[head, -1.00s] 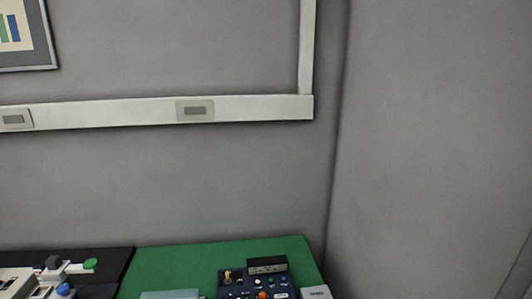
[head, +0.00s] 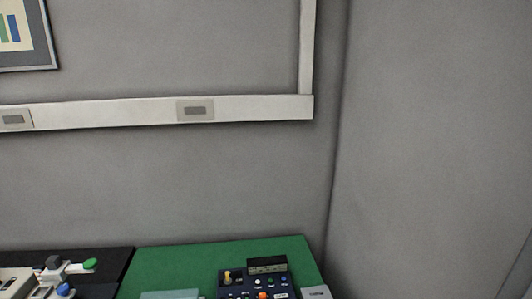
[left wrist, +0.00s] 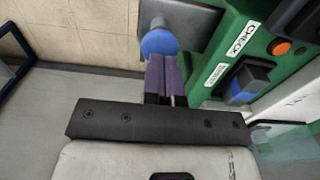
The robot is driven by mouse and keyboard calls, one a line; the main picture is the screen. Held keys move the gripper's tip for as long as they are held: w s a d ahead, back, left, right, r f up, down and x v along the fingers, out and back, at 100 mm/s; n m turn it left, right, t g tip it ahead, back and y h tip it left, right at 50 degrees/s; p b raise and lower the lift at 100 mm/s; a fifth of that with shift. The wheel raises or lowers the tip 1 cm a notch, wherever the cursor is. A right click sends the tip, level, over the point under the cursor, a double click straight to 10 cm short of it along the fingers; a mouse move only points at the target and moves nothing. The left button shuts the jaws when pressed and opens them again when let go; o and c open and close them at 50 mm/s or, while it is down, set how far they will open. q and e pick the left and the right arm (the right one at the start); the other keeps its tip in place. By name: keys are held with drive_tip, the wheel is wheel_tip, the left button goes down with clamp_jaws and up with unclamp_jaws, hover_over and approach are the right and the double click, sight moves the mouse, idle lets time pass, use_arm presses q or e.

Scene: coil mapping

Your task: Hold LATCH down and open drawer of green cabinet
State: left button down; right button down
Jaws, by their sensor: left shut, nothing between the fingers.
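In the left wrist view, the green cabinet (left wrist: 258,42) fills the upper right, with a CHECK label on its face. A blue ball knob (left wrist: 158,45) on a grey stem stands out from a grey plate (left wrist: 196,25) on the cabinet. My left gripper (left wrist: 161,62) has purple fingers, shut and empty, with their tips at the blue knob. I cannot tell whether they touch it. A dark block with a blue part (left wrist: 244,86) sits on the cabinet below the label. No part reads LATCH, and the drawer cannot be made out. My right gripper is not in view.
An orange button (left wrist: 281,47) is right of the CHECK label. In the head view, a green mat (head: 190,254) holds a dark blue control box (head: 238,290). White hardware with a blue knob (head: 64,289) is at lower left. A grey wall stands behind.

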use_arm(q)
drive_tip(key=shift+f, duration=1.85)
drive_tip(key=shift+r, duration=0.15)
idle(0.3)
drive_tip(key=shift+r, duration=3.9)
